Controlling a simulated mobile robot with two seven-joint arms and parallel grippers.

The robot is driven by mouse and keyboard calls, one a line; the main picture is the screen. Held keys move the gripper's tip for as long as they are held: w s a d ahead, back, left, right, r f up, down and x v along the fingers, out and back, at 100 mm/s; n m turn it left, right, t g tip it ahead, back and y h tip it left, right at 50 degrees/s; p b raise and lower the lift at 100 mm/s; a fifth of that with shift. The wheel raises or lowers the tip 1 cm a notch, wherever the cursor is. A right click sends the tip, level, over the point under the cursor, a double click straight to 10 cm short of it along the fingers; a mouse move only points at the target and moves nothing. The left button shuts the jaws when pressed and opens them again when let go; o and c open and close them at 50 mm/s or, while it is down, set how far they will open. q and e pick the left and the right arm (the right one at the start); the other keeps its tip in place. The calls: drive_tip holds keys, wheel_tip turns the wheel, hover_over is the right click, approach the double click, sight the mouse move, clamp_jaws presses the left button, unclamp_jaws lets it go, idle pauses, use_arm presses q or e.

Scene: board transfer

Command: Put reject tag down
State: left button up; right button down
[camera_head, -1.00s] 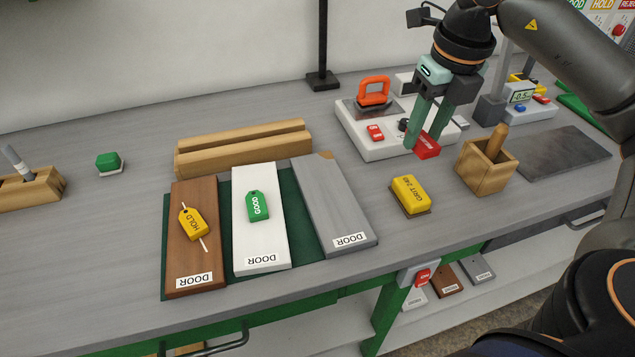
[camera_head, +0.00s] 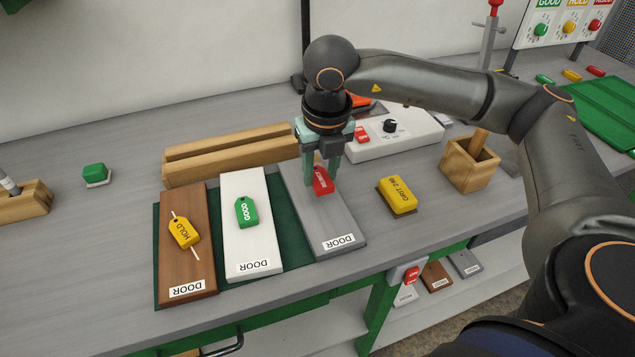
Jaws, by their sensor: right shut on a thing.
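The red reject tag (camera_head: 322,183) is between the fingers of my right gripper (camera_head: 322,176), which is shut on it. The gripper points down over the grey door board (camera_head: 323,222); I cannot tell whether the tag touches the board. A yellow HOLD tag (camera_head: 184,232) lies on the brown door board (camera_head: 188,266), and a green GOOD tag (camera_head: 246,212) lies on the white door board (camera_head: 250,243). The three boards lie side by side on a dark green mat (camera_head: 286,232). My left gripper is not in view.
A yellow grit block (camera_head: 397,194) and a wooden box (camera_head: 470,165) stand right of the boards. A wooden rack (camera_head: 232,158) is behind them, and a white device (camera_head: 400,140) sits behind my gripper.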

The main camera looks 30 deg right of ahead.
sight(318, 179)
drive_tip(key=f, duration=0.3)
drive_tip(key=shift+w+a+f, duration=0.15)
drive_tip(key=shift+a+f, duration=0.05)
drive_tip(key=shift+f, duration=0.3)
drive_tip(key=c, duration=0.9)
unclamp_jaws()
drive_tip(key=shift+f+b, duration=0.1)
drive_tip(key=shift+b, duration=0.2)
drive_tip(key=o, duration=0.4)
drive_tip(key=shift+o, duration=0.2)
drive_tip(key=shift+r+p, duration=0.3)
drive_tip(key=shift+p, duration=0.05)
drive_tip(key=shift+r, duration=0.35)
drive_tip(key=r, duration=0.3)
drive_tip(key=s+r, duration=0.1)
drive_tip(key=r, duration=0.7)
drive_tip(key=shift+s+a, duration=0.25)
drive_tip(key=shift+s, duration=0.1)
drive_tip(key=shift+r, duration=0.1)
